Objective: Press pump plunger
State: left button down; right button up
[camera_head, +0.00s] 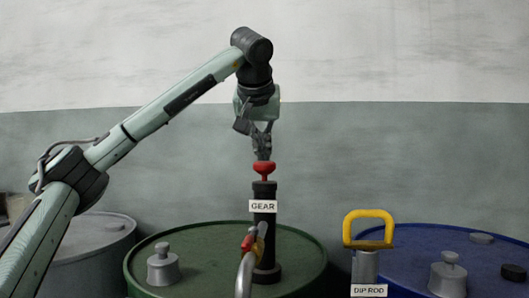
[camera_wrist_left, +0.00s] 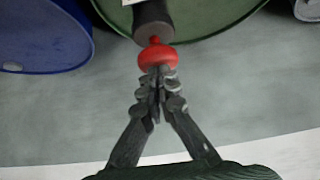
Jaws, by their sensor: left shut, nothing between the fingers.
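The pump stands upright on a green drum (camera_head: 200,270), a black column (camera_head: 264,230) with a white "GEAR" label. Its red plunger knob (camera_head: 264,170) sits on top; it also shows in the left wrist view (camera_wrist_left: 158,55). My left gripper (camera_head: 263,156) points down directly above the knob. In the left wrist view its fingers (camera_wrist_left: 158,72) are shut with nothing between them, and the tips meet the knob's top or lie just over it; contact is hard to tell. My right gripper is not in view.
A red-handled nozzle (camera_head: 250,243) with a grey pipe is in front of the pump. A grey cap (camera_head: 163,266) sits on the green drum. At right are a yellow handle (camera_head: 368,228) labelled "DIP ROD" and a blue drum (camera_head: 420,240). A grey drum (camera_head: 95,255) is at left.

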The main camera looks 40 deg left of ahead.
pick_arm(q)
jog(key=v, duration=1.1)
jog(key=shift+d, duration=0.1)
dwell(1.5)
